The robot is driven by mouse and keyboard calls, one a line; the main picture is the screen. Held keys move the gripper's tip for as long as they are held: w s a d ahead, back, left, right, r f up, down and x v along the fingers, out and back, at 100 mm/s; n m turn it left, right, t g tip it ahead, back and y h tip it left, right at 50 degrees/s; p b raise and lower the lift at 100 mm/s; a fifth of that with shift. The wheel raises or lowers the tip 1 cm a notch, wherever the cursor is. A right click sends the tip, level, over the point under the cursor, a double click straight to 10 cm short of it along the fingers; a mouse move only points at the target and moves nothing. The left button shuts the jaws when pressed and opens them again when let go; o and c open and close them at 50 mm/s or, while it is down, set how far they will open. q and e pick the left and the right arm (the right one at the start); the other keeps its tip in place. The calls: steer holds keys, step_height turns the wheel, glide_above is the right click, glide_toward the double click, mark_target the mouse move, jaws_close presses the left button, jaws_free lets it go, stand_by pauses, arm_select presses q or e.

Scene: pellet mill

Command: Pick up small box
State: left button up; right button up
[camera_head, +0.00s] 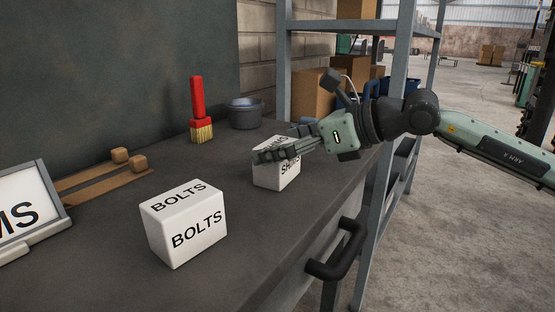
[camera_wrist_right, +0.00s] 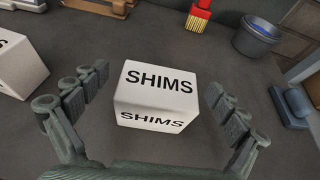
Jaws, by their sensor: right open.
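A small white box marked SHIMS (camera_head: 285,173) stands on the dark bench top near its right edge. A larger-looking white box marked BOLTS (camera_head: 187,228) stands nearer and to the left. My right gripper (camera_head: 272,154) is open over the SHIMS box and hides part of its top in the head view. In the right wrist view the SHIMS box (camera_wrist_right: 155,97) sits between the spread fingers of the right gripper (camera_wrist_right: 150,105), with gaps on both sides. Part of the BOLTS box (camera_wrist_right: 18,65) shows at the left there. My left gripper is not in view.
A red-handled brush (camera_head: 199,110) and a grey pot (camera_head: 245,113) stand behind the boxes. A wooden rack (camera_head: 100,180) and a tilted sign (camera_head: 28,212) are at left. A black handle (camera_head: 340,250) sticks out in front. Metal shelving (camera_head: 284,60) rises at the back right.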

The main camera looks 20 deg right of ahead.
steer(key=c, duration=1.4)
steer(key=shift+c, duration=0.5)
steer(key=shift+r, duration=0.2)
